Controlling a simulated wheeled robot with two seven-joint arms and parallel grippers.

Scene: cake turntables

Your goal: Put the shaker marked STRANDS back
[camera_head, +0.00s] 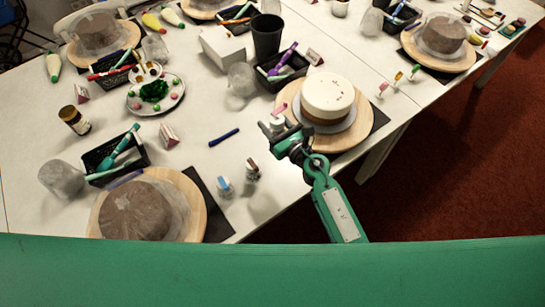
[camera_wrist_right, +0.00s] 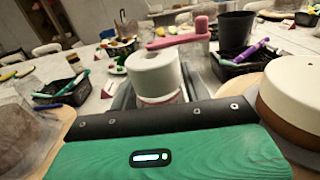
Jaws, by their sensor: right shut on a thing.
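My right gripper (camera_head: 279,128) is shut on a small white shaker (camera_wrist_right: 155,74), held upright between the fingers beside the cake. In the right wrist view its round white top and a reddish label band lower down show; the marking cannot be read. A pink piece (camera_wrist_right: 180,40) shows just behind its top; I cannot tell whether it belongs to the shaker. My left gripper is not in view.
A white-and-brown cake (camera_head: 327,96) sits on a wooden turntable (camera_head: 352,136) right of the gripper. A black basket (camera_head: 292,64) and black cup (camera_head: 266,36) stand behind. A blue pen (camera_head: 223,137) lies left. Several small shakers stand further right (camera_head: 398,77).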

